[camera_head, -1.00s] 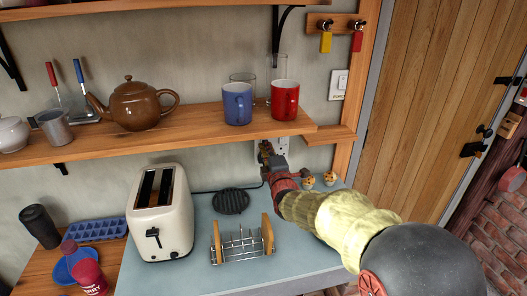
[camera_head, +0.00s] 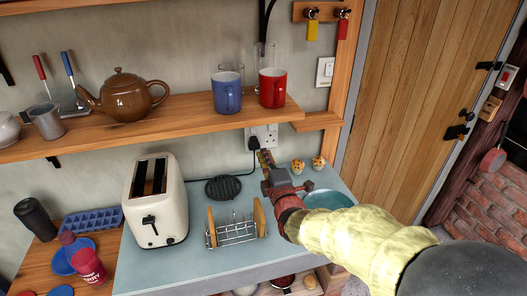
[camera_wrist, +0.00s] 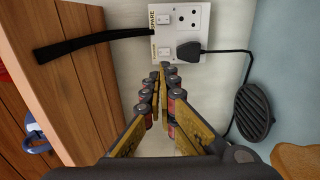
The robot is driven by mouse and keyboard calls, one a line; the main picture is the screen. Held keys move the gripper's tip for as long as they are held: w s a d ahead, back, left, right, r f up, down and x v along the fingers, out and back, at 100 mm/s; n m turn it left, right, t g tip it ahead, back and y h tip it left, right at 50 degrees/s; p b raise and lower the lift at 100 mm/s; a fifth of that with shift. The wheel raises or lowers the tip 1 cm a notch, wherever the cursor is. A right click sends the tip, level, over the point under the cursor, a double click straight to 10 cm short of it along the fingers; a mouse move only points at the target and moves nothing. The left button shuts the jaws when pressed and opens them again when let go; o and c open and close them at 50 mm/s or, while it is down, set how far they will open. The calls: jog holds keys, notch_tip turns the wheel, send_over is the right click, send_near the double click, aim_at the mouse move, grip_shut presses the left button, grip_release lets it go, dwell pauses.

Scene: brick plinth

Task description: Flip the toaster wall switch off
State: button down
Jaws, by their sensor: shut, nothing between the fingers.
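The white double wall socket (camera_head: 271,134) is on the wall below the shelf, with a black plug in it. In the wrist view the socket plate (camera_wrist: 182,30) shows two small rocker switches. The upper switch (camera_wrist: 164,19) is by a label reading SPARE. The lower switch (camera_wrist: 165,54) is beside the black plug (camera_wrist: 188,52), with a label too small to read surely. I cannot tell which way either rocker is set. My gripper (camera_head: 265,159) is shut and empty, just below the socket. In the wrist view its fingertips (camera_wrist: 164,68) are close below the lower switch; contact is not clear.
The cream toaster (camera_head: 172,205) and a toast rack (camera_head: 236,232) stand left of my arm. A black round trivet (camera_head: 223,188) lies behind the rack. Two muffins (camera_head: 308,165) are right of my gripper. The shelf (camera_head: 190,126) with mugs overhangs the socket.

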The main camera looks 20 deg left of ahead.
jog(key=s+d+r+m+g+h, duration=0.25)
jog(key=s+d+m, duration=0.35)
jog(key=d, duration=0.6)
jog(key=s+d+r+m+g+h, duration=0.15)
jog(key=s+d+m+h, duration=0.4)
jog(key=d, duration=0.75)
jog(key=s+d+f+m+g, duration=0.2)
jog(key=s+d+m, duration=0.2)
jog(key=s, duration=0.4)
jog(key=s+d+f+m+g+h, duration=0.1)
jog(key=s+d+m, duration=0.3)
jog(key=s, duration=0.4)
jog(key=s+d+f+m+g, duration=0.2)
jog(key=s+d+f+m, duration=0.1)
jog(key=s+d+m, duration=0.2)
jog(key=s, duration=0.2)
jog(key=shift+s+g+h, duration=0.3)
jog(key=shift+s+g, duration=0.1)
